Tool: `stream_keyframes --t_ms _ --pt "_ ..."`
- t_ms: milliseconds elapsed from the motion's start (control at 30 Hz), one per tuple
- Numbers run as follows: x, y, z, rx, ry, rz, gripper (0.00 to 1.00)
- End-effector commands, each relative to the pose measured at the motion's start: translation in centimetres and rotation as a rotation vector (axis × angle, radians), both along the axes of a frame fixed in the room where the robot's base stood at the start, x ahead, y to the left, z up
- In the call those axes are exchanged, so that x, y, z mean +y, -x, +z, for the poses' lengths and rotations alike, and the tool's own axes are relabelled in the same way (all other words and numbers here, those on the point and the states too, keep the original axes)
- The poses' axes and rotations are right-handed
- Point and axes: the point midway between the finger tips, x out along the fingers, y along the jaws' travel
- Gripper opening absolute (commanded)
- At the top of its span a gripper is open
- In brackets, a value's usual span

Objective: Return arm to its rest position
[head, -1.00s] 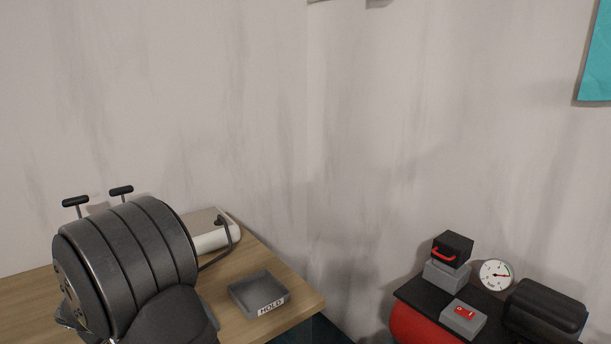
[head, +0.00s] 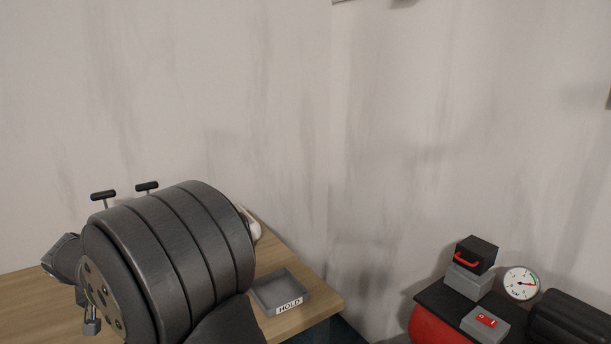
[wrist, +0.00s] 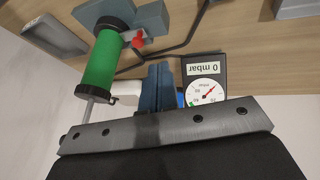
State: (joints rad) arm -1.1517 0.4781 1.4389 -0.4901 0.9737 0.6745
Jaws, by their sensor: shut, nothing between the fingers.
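A pressure gauge box reading "0 mbar" (wrist: 205,80) is just right of the fingertips. A green cylinder with a rod (wrist: 104,60) is to their left. In the head view, my dark ribbed arm fills the lower left and covers part of the bench (head: 35,300). I cannot make out the fingers there.
A grey tray marked HOLD (head: 281,291) sits at the bench's right end. A white object (head: 253,229) is partly hidden behind my arm. At lower right, a red compressor (head: 432,328) carries grey boxes and a round gauge (head: 521,283).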

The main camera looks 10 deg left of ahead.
Motion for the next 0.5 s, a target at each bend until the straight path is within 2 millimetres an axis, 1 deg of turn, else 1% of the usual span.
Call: stream_keyframes --t_ms 100,500 --pt "0.1 -1.4 0.4 0.047 -0.041 -0.148 0.0" --pt "0.0 -4.8 1.9 0.201 -0.16 -0.623 0.0"
